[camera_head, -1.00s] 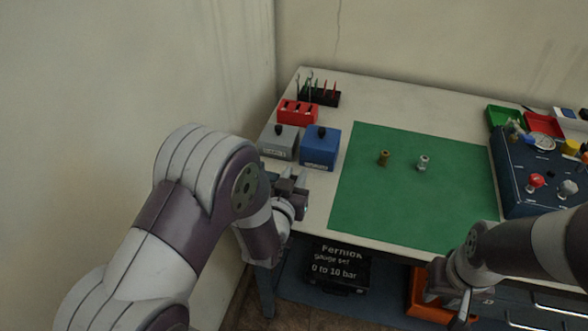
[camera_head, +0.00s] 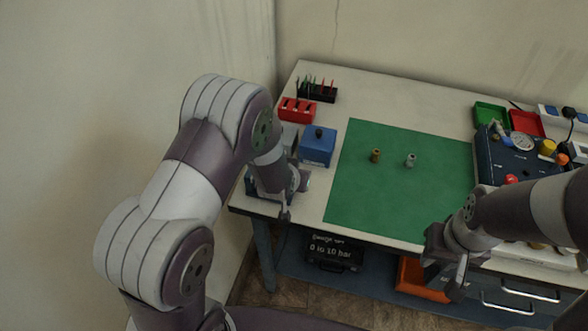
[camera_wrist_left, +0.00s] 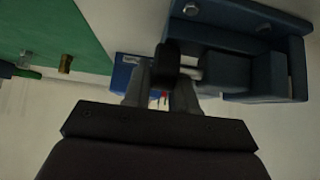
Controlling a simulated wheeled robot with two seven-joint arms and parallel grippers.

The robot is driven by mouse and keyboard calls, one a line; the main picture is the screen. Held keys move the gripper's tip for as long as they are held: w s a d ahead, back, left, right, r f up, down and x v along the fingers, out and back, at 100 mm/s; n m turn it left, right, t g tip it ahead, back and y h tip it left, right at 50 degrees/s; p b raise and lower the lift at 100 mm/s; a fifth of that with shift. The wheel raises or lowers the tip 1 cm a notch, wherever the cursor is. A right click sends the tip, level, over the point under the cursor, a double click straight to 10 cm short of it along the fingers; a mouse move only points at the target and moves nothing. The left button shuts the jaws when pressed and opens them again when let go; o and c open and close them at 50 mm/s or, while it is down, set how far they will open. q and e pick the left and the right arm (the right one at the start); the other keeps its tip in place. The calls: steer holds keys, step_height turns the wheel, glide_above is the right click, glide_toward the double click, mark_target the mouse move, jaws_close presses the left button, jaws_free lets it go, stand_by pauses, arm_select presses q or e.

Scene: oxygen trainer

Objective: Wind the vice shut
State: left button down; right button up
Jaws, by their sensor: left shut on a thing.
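The dark blue vice (camera_wrist_left: 282,72) fills the upper right of the left wrist view, with a bar and a dark handle end (camera_wrist_left: 168,58) sticking out toward my fingers. My left gripper (camera_wrist_left: 163,88) is shut on this handle. In the head view my left gripper (camera_head: 286,212) points down at the bench's front left corner, and my arm hides most of the vice (camera_head: 252,187). How wide the vice jaws stand is unclear. My right gripper (camera_head: 457,284) hangs in front of the bench edge, away from the vice; its finger opening cannot be made out.
A blue box (camera_head: 318,147) and a red holder (camera_head: 297,110) stand behind the left gripper. Two small fittings, one brass (camera_head: 375,156) and one grey (camera_head: 410,160), stand on the green mat (camera_head: 365,200). A dark gauge panel (camera_head: 510,160) is at right. Most of the mat is clear.

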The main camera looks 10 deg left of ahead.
stand_by(0.4)
arm_select(q)
steer(key=c, duration=1.3)
jaws_free()
steer(key=shift+d, duration=0.15)
steer(key=v, duration=1.2)
steer(key=shift+s+r, duration=0.15)
steer(key=shift+r, duration=0.2)
